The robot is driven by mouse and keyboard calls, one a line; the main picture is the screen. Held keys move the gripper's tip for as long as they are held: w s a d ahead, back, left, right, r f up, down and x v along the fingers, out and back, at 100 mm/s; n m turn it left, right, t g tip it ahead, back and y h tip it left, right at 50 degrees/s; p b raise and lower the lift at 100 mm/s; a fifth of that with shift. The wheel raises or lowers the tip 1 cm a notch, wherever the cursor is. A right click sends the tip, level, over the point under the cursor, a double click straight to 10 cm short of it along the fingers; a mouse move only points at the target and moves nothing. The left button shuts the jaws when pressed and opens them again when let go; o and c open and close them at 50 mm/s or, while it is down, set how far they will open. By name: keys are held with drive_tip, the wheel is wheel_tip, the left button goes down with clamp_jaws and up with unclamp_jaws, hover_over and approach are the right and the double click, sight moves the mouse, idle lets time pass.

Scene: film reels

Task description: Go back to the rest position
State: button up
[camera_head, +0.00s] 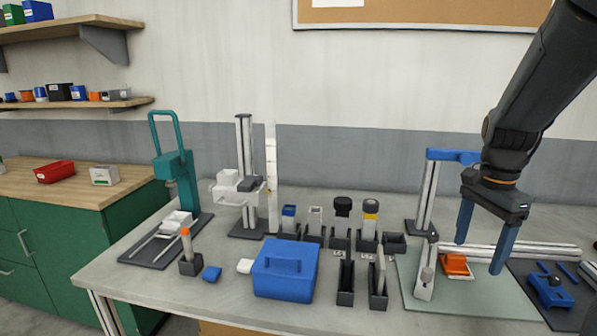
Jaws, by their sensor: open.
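My gripper (482,250) hangs at the right of the view with its two blue fingers apart and nothing between them. It points down above the right part of the grey bench (215,305), over a pale green mat (465,298). Behind and between the fingers, an orange block (456,265) sits beside a metal rail (535,251). Whether a fingertip touches the rail or mat cannot be told from this view. No film reel is clearly seen.
A blue-armed stand (430,190) rises just left of my gripper. A blue clamp (551,290) lies to the right. A blue box (285,268), black holders (345,283), a grey stand (244,180) and a teal press (175,165) occupy the bench's middle and left.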

drive_tip(key=s+a+f+n, duration=0.3)
drive_tip(key=a+n, duration=0.2)
drive_tip(key=a, duration=0.2)
drive_tip(key=s+a+f+n, duration=0.3)
drive_tip(key=a+n, duration=0.3)
drive_tip(key=a, duration=0.1)
drive_tip(key=s+a+f+n, duration=0.3)
drive_tip(key=a+f+n, duration=0.1)
drive_tip(key=a, duration=0.3)
drive_tip(key=shift+s+a+n+t, duration=0.3)
drive_tip(key=shift+s+n, duration=0.1)
drive_tip(key=shift+n, duration=0.4)
drive_tip(key=shift+c, duration=0.3)
idle(0.6)
